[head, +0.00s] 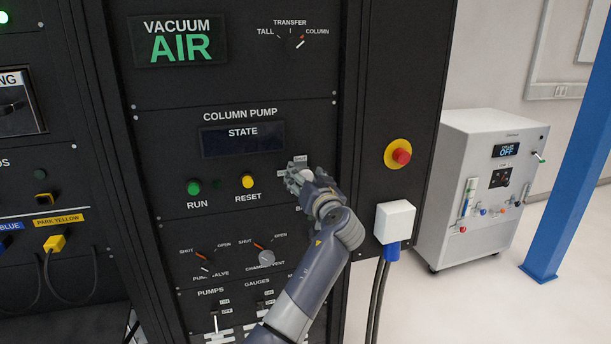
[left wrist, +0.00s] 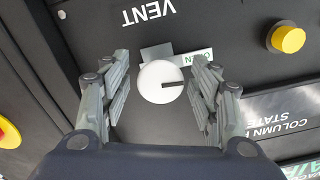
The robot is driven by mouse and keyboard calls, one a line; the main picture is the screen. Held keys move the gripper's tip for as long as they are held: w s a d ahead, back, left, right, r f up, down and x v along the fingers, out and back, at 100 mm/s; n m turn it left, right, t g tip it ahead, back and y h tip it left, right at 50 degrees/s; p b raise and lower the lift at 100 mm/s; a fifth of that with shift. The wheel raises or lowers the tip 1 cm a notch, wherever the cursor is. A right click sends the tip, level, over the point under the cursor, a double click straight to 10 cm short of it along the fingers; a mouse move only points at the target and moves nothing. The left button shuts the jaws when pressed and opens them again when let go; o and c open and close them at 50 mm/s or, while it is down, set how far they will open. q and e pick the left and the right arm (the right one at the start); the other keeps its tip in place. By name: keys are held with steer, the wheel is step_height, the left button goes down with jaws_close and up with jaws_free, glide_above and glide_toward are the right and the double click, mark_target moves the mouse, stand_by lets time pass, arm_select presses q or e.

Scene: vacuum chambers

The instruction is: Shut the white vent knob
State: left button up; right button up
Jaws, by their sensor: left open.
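The white vent knob (left wrist: 155,84) is round with a dark pointer line, and sits on the black panel below an upside-down VENT label in the left wrist view. Its line points right in that view, and a green-lettered OPEN label (left wrist: 196,58) is just above right of the knob. My left gripper (left wrist: 163,98) is open, with one finger on each side of the knob and a gap on both sides. In the head view my left gripper (head: 304,179) is at the panel right of the RESET button and mostly hides the knob. My right gripper is not in view.
The yellow RESET button (head: 247,182) and green RUN button (head: 193,188) are left of my gripper. A red emergency button (head: 400,155) and a white plug box (head: 395,221) are to the right. The chamber vent dial (head: 266,256) is below left.

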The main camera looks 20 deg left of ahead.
arm_select(q)
steer(key=shift+c, duration=0.3)
steer(key=c, duration=0.9)
steer(key=shift+c, duration=0.6)
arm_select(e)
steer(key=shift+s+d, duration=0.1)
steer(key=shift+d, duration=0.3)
